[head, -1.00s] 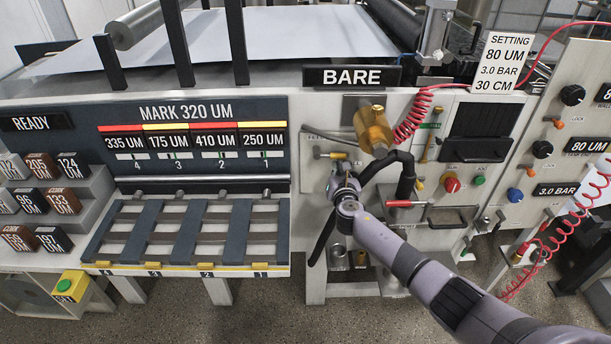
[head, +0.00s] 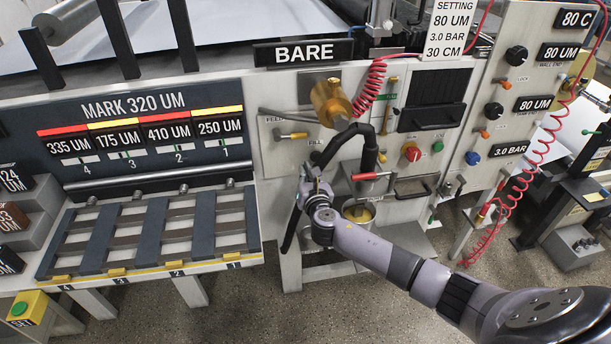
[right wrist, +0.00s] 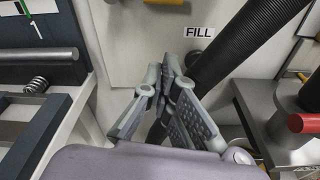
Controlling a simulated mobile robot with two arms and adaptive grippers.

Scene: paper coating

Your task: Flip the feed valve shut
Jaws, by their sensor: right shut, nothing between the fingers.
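A short lever with a yellow handle (head: 293,136) lies roughly level on the pale machine panel, under the FEED label (head: 275,119). A brass cylinder (head: 331,101) sticks out at its upper right. A yellow part (right wrist: 163,2) shows at the top edge in the right wrist view. My right gripper (head: 310,178) is below the yellow handle, apart from it, in front of the panel. In the right wrist view its fingers (right wrist: 170,70) meet at the tips, empty, below the FILL label (right wrist: 199,32). My left gripper is out of view.
A black hose (head: 345,142) curves close to the right gripper. A red-handled lever (head: 370,176) sticks out to its right, above a small pot (head: 358,213). A slatted rack (head: 160,228) stands to the left. A coiled red air line (head: 505,200) hangs farther right.

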